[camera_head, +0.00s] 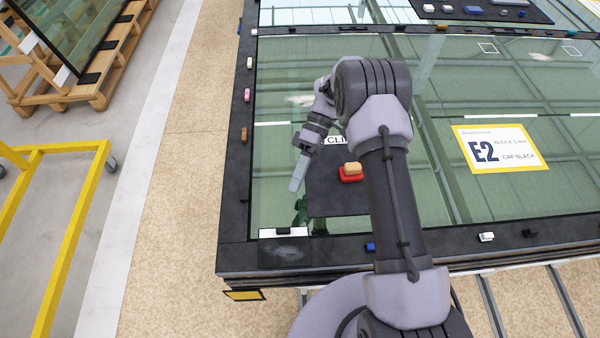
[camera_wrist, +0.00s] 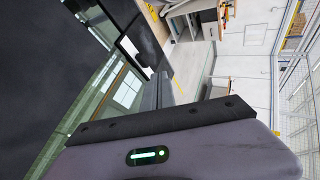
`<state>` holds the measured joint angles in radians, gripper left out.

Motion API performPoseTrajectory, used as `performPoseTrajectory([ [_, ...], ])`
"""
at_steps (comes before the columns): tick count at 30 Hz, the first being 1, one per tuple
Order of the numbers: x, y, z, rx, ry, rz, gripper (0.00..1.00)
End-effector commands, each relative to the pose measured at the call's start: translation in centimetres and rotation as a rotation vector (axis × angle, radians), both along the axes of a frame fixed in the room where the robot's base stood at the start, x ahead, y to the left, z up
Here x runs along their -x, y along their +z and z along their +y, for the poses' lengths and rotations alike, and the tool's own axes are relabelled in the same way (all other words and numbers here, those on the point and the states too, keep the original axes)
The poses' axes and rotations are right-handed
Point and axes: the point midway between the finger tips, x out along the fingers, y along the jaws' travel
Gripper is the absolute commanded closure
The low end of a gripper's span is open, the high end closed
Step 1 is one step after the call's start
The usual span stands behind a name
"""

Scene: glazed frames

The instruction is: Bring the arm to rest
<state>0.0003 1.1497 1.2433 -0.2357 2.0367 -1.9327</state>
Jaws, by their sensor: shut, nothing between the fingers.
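My arm reaches up over the glazed frame (camera_head: 234,190) in the head view and bends to the left. My gripper (camera_head: 296,184) points down and left above the near left part of the glass, beside a dark mat (camera_head: 330,202). Its fingers are together with nothing between them. In the wrist view the shut fingers (camera_wrist: 162,90) show at the middle, with no object at their tips. A red block with a tan block (camera_head: 352,169) on top sits on the mat, right of the gripper and apart from it.
A black-and-white pad (camera_head: 285,250) lies at the frame's near left corner. Small coloured blocks (camera_head: 247,95) line the left edge. A label marked E2 (camera_head: 497,148) lies on the glass at right. A yellow rail (camera_head: 62,240) and wooden rack (camera_head: 100,90) stand left, beyond clear floor.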

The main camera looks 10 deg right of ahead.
Motion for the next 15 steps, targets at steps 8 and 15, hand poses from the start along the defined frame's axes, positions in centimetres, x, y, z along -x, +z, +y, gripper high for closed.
performPoseTrajectory([
  [8, -1.6, 0.7, -0.9, 0.002, -0.001, 0.000, 1.00],
  [15, -1.2, 5.8, -2.3, 0.267, -0.173, -0.153, 1.00],
])
